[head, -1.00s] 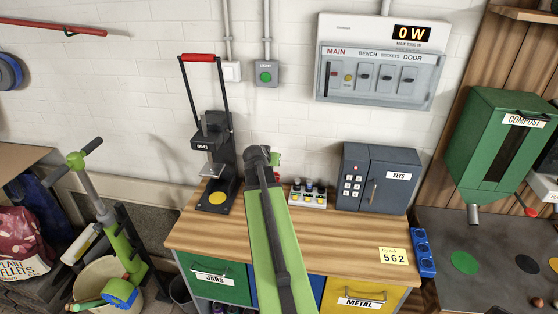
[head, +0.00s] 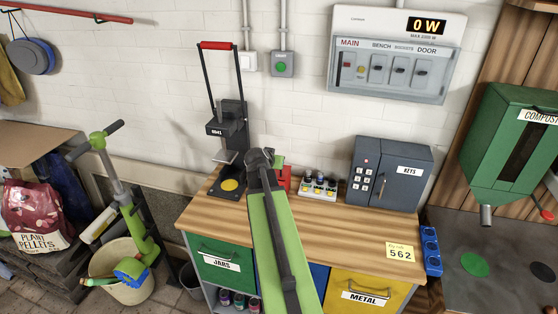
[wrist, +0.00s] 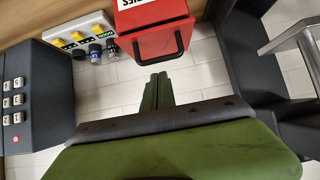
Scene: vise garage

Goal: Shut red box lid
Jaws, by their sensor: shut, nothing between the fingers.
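The red box (head: 285,179) stands at the back of the wooden bench, mostly hidden behind my arm in the head view. In the wrist view the red box (wrist: 153,46) shows at the top centre, with a black handle and a partly cut-off white label. I cannot tell how far its lid is open. My gripper (wrist: 158,79) shows as green fingers, shut and empty, just below the red box in the wrist view. Any contact with it is unclear. In the head view the fingers are largely hidden behind my arm.
A press with a red handle (head: 215,45) stands left of my arm. The front right of the bench top (head: 350,228) is clear apart from a yellow note (head: 400,253).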

